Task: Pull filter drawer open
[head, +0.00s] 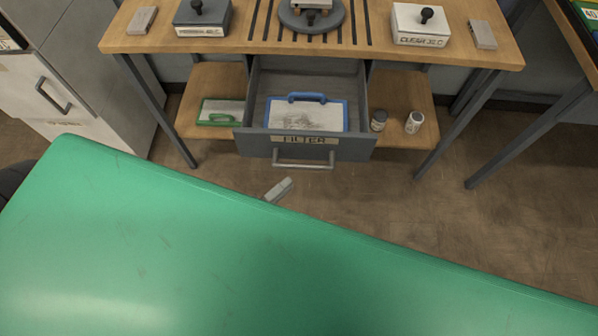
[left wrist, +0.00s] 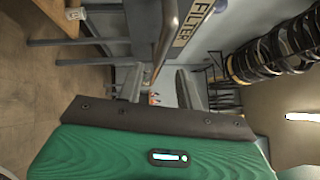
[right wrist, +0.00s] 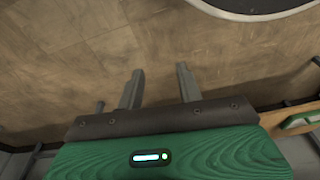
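The grey filter drawer (head: 355,148), labelled FILTER, stands pulled out from under the wooden workbench, its inside showing from above. A blue-rimmed panel with a blue handle (head: 307,97) lies in it. The drawer's metal bar handle (head: 303,166) runs across its front; the handle also shows close up in the left wrist view (left wrist: 168,32). My left gripper (head: 279,189) shows only as grey fingers below and left of the handle. In its wrist view the fingers are apart, with the handle near their tips; contact is unclear. My right gripper (right wrist: 157,85) is open and empty over the floor.
A lower shelf (head: 205,75) holds a green-rimmed panel (head: 222,112) left of the drawer and two small jars (head: 396,122) right of it. A grey cabinet (head: 95,80) stands at the left. The floor (head: 420,205) before the drawer looks clear.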

